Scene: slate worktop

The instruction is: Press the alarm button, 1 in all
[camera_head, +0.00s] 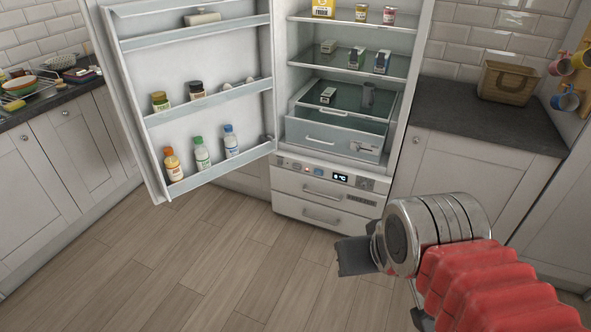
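The fridge's control panel (289,162) is a pale strip above the two lower drawers, below the open compartment. It carries a small lit display (341,177) and several small buttons, one with a reddish mark (305,169). Their labels are too small to read, so I cannot tell which is the alarm button. My gripper (386,287) is at the lower right, in front of the fridge and apart from the panel. Its two dark fingers look spread apart, with floor showing between them and nothing held.
The fridge door (190,114) stands wide open to the left, with bottles and jars on its shelves. Shelves inside hold cartons and jars. A dark worktop (455,112) with a wicker basket (506,83) is at right. The wooden floor (215,255) in front is clear.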

